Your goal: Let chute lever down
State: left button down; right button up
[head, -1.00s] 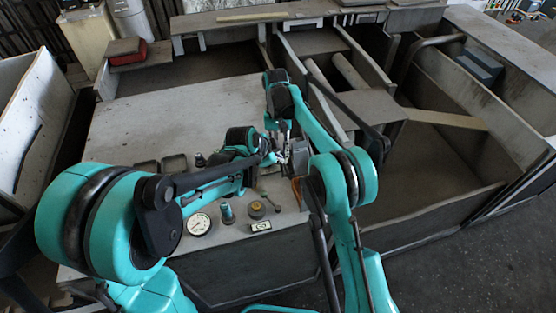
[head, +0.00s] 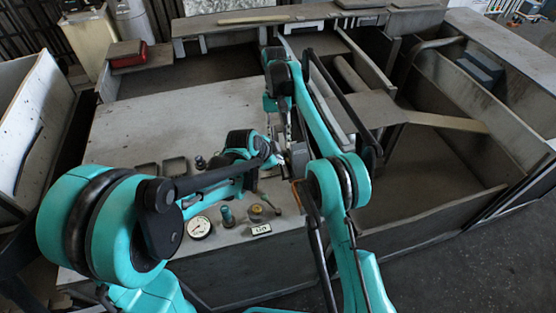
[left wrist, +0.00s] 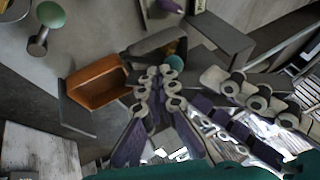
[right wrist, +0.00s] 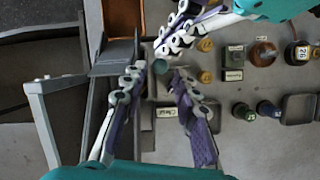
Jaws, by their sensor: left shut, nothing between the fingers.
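A round teal knob, likely the chute lever's end, shows in the right wrist view (right wrist: 161,66) and the left wrist view (left wrist: 175,62). The rest of the lever is mostly hidden behind fingers. My left gripper (head: 274,160) is shut and empty; its fingertips are close beside the knob in the left wrist view (left wrist: 158,74). My right gripper (right wrist: 158,73) is open, its fingers either side of the knob in that picture; contact cannot be told. In the head view my right arm hides much of this spot.
An orange open box (left wrist: 95,85) sits close beside the left fingers. A gauge (head: 199,227), a green-blue knob (head: 227,214) and a brass knob (head: 255,209) stand on the panel's near edge. The pale panel top (head: 170,120) is largely clear.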

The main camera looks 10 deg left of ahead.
jog(key=s+d+r+t+y, duration=0.1)
jog(key=s+d+r+t, duration=0.55)
jog(key=d+r, duration=0.65)
pick_arm(q)
jog(key=shift+w+a+f+g, duration=0.1)
jog(key=shift+w+a+g, duration=0.05)
jog(key=shift+w+g, duration=0.3)
pick_arm(e)
jog(key=s+d+f+t, duration=0.1)
jog(key=s+d+f, duration=0.2)
jog(key=s, duration=0.4)
jog(key=s+d+f+m+t, duration=0.1)
jog(key=s+d+f+t, duration=0.1)
jog(key=s+d, duration=0.3)
jog(key=s+d+f+t, duration=0.1)
jog(key=s+d+f, duration=0.3)
jog(key=s, duration=0.5)
jog(key=shift+f+t, duration=0.35)
jog(key=shift+f, duration=0.15)
pick_arm(q)
jog(key=shift+w+a+f+n+g+h+b, duration=0.35)
jog(key=shift+w+f+g, duration=0.1)
jog(key=shift+w+g, duration=0.25)
jog(key=shift+w+a+f+n+g+h+b, duration=0.25)
jog(key=shift+w+f+g+h, duration=0.2)
jog(key=shift+g, duration=0.3)
pick_arm(e)
jog(key=shift+f, duration=0.55)
